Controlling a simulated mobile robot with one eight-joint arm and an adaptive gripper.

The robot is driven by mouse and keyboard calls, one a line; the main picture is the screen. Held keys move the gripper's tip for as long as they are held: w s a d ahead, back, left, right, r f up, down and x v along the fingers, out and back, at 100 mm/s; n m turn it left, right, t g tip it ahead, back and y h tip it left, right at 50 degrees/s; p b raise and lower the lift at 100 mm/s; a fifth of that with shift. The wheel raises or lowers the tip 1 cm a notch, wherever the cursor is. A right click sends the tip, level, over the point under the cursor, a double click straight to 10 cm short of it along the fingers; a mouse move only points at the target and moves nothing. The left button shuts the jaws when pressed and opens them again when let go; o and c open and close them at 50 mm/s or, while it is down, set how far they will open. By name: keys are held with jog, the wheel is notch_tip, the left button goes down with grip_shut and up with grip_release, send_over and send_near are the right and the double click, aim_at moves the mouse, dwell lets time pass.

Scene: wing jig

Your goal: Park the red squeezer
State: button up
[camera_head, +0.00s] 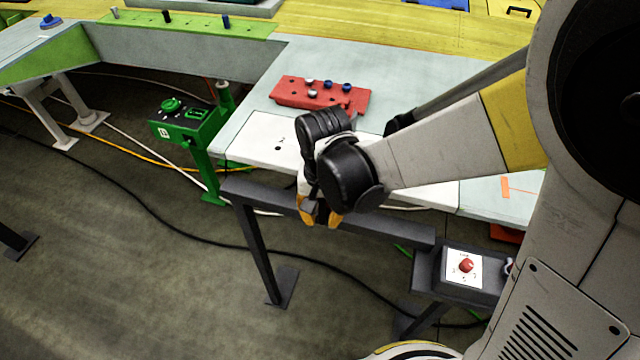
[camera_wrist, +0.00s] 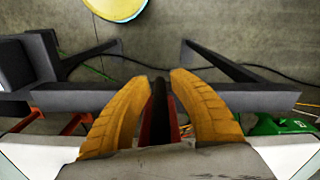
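My gripper (camera_head: 321,217) points down in front of the white table edge, above the dark grey rail, with its yellow fingers close together. In the wrist view, my gripper (camera_wrist: 160,78) has a narrow dark thing with red sides between its fingers, which I take for the red squeezer (camera_wrist: 160,112). Only a slim part of it shows; the fingers and palm hide the rest. In the head view no red shows at the fingers.
A red block (camera_head: 290,95) with several blue and silver pegs lies on the table (camera_head: 258,130). A green post with a control box (camera_head: 185,120) stands at left. A grey stand with a red knob (camera_head: 466,265) is at lower right. Cables cross the open floor (camera_head: 130,270).

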grip_shut()
jog(key=shift+a, duration=0.1)
jog(key=w+a, duration=0.2)
jog(key=a, duration=0.5)
jog(key=w+a+b, duration=0.1)
jog(key=w+a, duration=0.2)
jog(key=a, duration=0.5)
jog(key=w+a, duration=0.3)
jog(key=a, duration=0.5)
jog(key=shift+w, duration=0.25)
jog(key=shift+a+r, duration=0.1)
jog(key=shift+o, duration=2)
grip_release()
jog(key=shift+o, duration=0.2)
jog(key=shift+a, duration=0.15)
